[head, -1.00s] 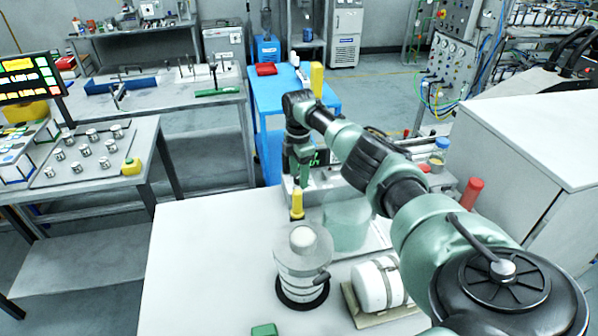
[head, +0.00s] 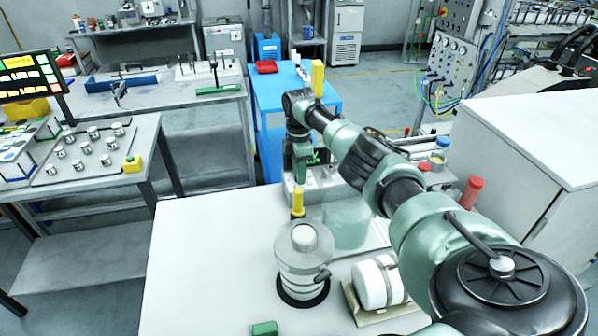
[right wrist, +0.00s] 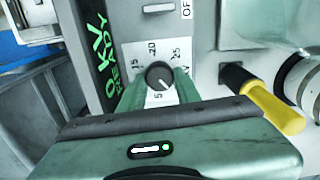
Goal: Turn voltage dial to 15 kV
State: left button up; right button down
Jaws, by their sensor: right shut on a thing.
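The voltage dial (right wrist: 159,75) is a dark round knob on a pale panel in the right wrist view. Printed numbers around it include 5, 15, 20 and 25. A light mark on the knob seems to point down and right, away from 15. My right gripper (right wrist: 160,88) has its green fingers on either side of the knob and is shut on it. A black display (right wrist: 100,50) beside it shows green text reading 0 kV READY. In the head view my right gripper (head: 302,172) hides the dial. My left gripper is not in view.
A yellow-handled probe (right wrist: 275,105) is right of the dial. A clear container (head: 346,228), a jar-like vessel (head: 303,262) and a white roll on a stand (head: 378,284) stand on the white table (head: 205,260). The table's left part is clear.

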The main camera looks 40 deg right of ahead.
jog(key=m+p, duration=0.1)
jog(key=m, duration=0.3)
jog(key=shift+w+r, duration=0.1)
jog(key=shift+r, duration=0.05)
jog(key=m, duration=0.4)
jog(key=shift+d+p, duration=0.1)
jog(key=shift+p, duration=0.2)
jog(key=m, duration=0.3)
jog(key=shift+m+p, duration=0.3)
jog(key=shift+m, duration=0.1)
jog(key=m, duration=0.3)
jog(key=shift+w+d+m, duration=0.1)
jog(key=shift+d+m, duration=0.05)
jog(key=shift+m, duration=0.15)
jog(key=m+p, duration=0.1)
jog(key=m, duration=0.3)
jog(key=shift+m, duration=0.3)
jog(key=m, duration=0.3)
jog(key=shift+d+m, duration=0.1)
jog(key=shift+m, duration=0.2)
jog(key=m, duration=0.3)
jog(key=shift+p, duration=0.4)
jog(key=shift+m, duration=2)
